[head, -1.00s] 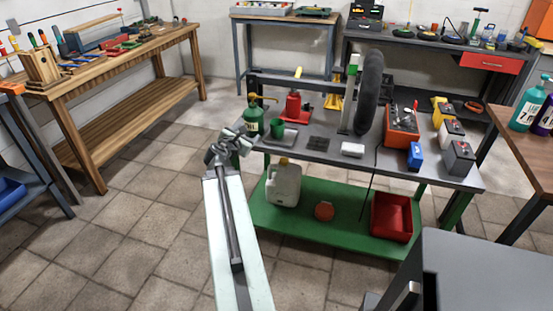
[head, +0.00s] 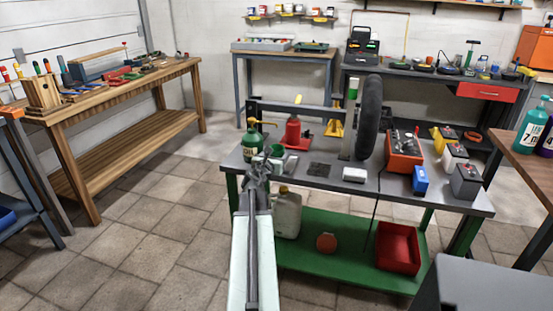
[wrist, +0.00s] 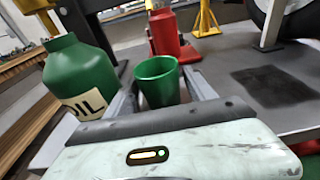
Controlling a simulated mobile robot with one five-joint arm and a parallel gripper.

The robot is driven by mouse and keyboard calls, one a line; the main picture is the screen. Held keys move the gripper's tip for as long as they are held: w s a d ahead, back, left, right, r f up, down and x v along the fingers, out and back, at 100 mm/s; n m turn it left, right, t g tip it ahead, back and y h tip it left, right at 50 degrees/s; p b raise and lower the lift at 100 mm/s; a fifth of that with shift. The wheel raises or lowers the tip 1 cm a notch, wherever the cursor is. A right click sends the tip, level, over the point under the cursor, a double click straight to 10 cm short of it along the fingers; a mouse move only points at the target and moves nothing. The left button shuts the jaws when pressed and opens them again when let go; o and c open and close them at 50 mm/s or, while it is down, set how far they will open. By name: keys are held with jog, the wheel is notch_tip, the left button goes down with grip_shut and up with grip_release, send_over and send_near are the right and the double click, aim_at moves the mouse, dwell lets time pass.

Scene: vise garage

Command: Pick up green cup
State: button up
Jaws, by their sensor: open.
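The green cup (head: 277,151) stands upright on the left part of the grey workbench top, beside a green oil can (head: 252,142). In the wrist view the cup (wrist: 157,82) shows between the two fingers of my open gripper (wrist: 160,76). There is visible room beside the cup, most clearly toward the right finger. Its lower part is hidden behind the gripper body. In the head view my gripper (head: 258,168) is at the bench's left front edge, just left of and nearer than the cup. How deep the cup sits between the fingers I cannot tell.
The oil can (wrist: 80,80) is close to the left finger. A red bottle jack (wrist: 163,33) stands behind the cup.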

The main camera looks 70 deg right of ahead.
jog(key=shift+d+f, duration=0.15)
jog(key=shift+d, duration=0.6)
jog(key=c, duration=1.1)
jog(key=shift+r+p, duration=0.4)
notch_tip(320, 180, up, 6)
jog(key=r+p, duration=0.1)
jog(key=p, duration=0.6)
jog(key=s, duration=1.3)
jog(key=s+d, duration=0.1)
jog(key=s, duration=0.6)
jog(key=shift+f+b, duration=0.35)
